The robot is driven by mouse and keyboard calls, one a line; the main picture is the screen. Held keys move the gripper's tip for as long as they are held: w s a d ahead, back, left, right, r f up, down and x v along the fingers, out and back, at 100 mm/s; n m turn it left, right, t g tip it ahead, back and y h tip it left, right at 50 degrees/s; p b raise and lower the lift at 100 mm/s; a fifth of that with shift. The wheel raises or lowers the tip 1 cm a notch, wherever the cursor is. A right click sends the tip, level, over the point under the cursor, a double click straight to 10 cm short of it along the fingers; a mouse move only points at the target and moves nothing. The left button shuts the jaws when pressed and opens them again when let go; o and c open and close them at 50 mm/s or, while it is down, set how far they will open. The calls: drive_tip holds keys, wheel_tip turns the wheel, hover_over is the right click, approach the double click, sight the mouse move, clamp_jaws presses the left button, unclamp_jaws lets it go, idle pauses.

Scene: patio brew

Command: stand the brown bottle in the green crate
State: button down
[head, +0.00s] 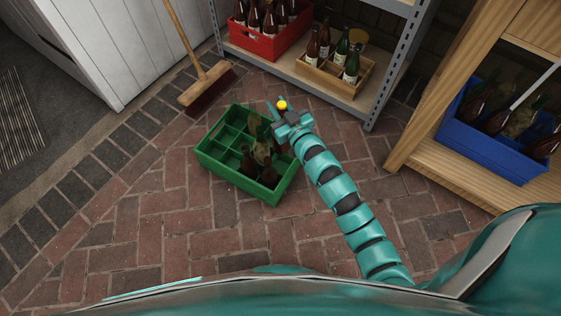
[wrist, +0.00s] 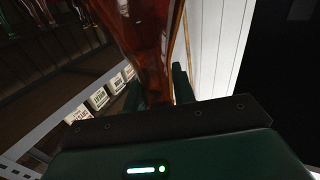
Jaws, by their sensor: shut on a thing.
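The brown bottle, with a yellow cap (head: 282,104), is held in my gripper (head: 280,112). In the wrist view its amber glass (wrist: 150,45) rises between the two dark green fingers. Its lower part is hidden in the head view. The green crate (head: 222,176) is on the brick floor, just left of and nearer than my gripper. Several bottles stand in its right and near compartments, among them brown ones (head: 247,162) and a paler one (head: 262,152). Compartments on its left side look empty. My gripper is by the crate's far right corner; I cannot tell its height.
A broom (head: 206,88) stands behind the crate. A metal shelf (head: 320,78) holds a red crate (head: 262,46) and a wooden crate (head: 318,78) with bottles. A blue crate (head: 492,150) sits on a wooden shelf at right. Brick floor is clear left of the crate.

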wheel_tip(320, 180, down, 17)
drive_tip(key=b, duration=0.7)
drive_tip(key=shift+f+b, duration=0.15)
drive_tip(key=shift+b, duration=0.2)
drive_tip(key=c, duration=1.1)
unclamp_jaws()
drive_tip(key=shift+c, duration=0.2)
drive_tip(key=shift+r, duration=0.2)
drive_tip(key=p+v, duration=0.5)
drive_tip(key=v, duration=0.7)
drive_tip(key=shift+p, duration=0.35)
